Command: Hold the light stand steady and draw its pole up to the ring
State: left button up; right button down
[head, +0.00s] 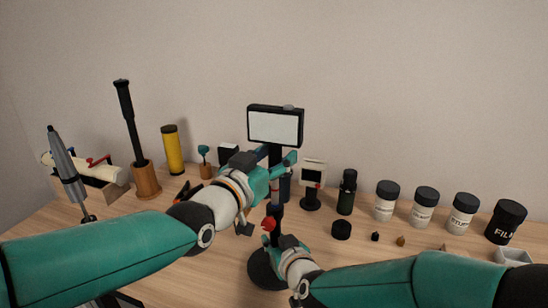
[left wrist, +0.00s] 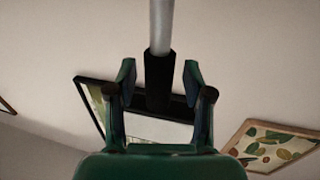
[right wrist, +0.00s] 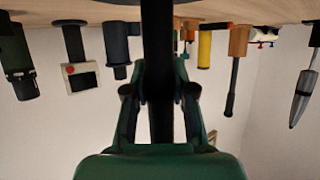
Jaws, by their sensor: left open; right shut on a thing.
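The light stand has a black round base (head: 262,270), an upright dark pole (head: 276,216) with a red knob (head: 268,224), and a white-faced lamp panel (head: 275,127) on top. My left gripper (head: 279,167) is open high on the stand, under the panel. In the left wrist view its fingers (left wrist: 160,78) stand apart on either side of a black sleeve (left wrist: 159,85), below which in depth a grey pole part (left wrist: 161,25) shows. My right gripper (head: 279,243) is shut on the black lower pole (right wrist: 158,50), just above the base. I cannot make out the ring.
Canisters (head: 387,200), a black bottle (head: 347,192) and a small white-faced device (head: 312,183) stand right of the pole. A yellow cylinder (head: 172,150) and a wooden cup (head: 146,180) with a black rod stand left.

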pick_arm(q)
jog(key=v, duration=1.2)
jog(key=shift+f, duration=0.15)
pick_arm(e)
jog(key=c, duration=0.9)
grip_release()
